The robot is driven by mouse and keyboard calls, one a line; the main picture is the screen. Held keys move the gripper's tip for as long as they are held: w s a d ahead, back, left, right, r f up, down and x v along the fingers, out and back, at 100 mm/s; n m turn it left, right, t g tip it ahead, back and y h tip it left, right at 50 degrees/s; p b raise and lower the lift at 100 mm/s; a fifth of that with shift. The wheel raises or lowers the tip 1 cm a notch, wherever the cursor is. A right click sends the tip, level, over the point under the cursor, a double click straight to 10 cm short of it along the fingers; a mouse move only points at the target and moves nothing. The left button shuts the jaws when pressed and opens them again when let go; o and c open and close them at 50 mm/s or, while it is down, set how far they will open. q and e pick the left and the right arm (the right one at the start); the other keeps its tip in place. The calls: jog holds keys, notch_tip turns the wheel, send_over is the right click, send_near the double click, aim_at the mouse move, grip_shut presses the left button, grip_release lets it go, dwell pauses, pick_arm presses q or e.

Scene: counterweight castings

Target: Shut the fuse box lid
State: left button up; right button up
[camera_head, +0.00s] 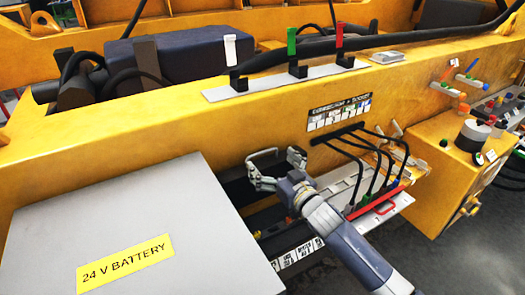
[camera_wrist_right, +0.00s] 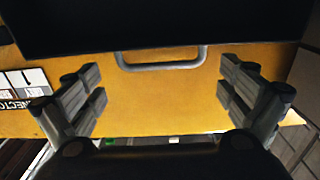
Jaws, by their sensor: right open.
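A dark panel (camera_wrist_right: 160,25) with a grey bar handle (camera_wrist_right: 162,62) along its edge fills the top of the right wrist view; it appears to be the fuse box lid. In the head view a dark surface (camera_head: 238,190) shows beside my right gripper, partly hidden by it and the battery cover. My right gripper (camera_head: 277,165) is open and empty in front of the yellow beam. In the wrist view its fingers (camera_wrist_right: 162,95) stand on either side of the handle, apart from it. The box below, with a label strip (camera_head: 298,254), is partly hidden by my arm. My left gripper is out of view.
A grey cover marked 24 V BATTERY (camera_head: 125,225) stands at left. Black cables (camera_head: 385,165) loop down right of my gripper, above a red handle (camera_head: 378,203). The yellow beam (camera_head: 150,120) runs behind. A yellow box (camera_head: 440,160) stands at right.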

aim_at(263, 152)
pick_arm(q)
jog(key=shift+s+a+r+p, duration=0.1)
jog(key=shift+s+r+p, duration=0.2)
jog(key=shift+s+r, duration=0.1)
pick_arm(e)
jog(key=shift+x, duration=2.5)
jog(key=c, duration=1.2)
jog(key=shift+s+d+f+b, duration=0.2)
jog(key=shift+s+b, duration=0.1)
jog(key=shift+b, duration=0.2)
jog(key=shift+c, duration=0.2)
pick_arm(q)
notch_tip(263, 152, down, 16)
jog(key=b, duration=1.5)
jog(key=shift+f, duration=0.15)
pick_arm(e)
jog(key=s+d+f+t+y, duration=0.1)
jog(key=s+d+t+y, duration=0.3)
jog(key=s, duration=0.5)
jog(key=shift+d+f+t, duration=0.15)
jog(key=shift+d+t, duration=0.75)
jog(key=shift+d, duration=0.25)
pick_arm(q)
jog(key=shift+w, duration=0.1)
pick_arm(e)
jog(key=shift+s, duration=0.15)
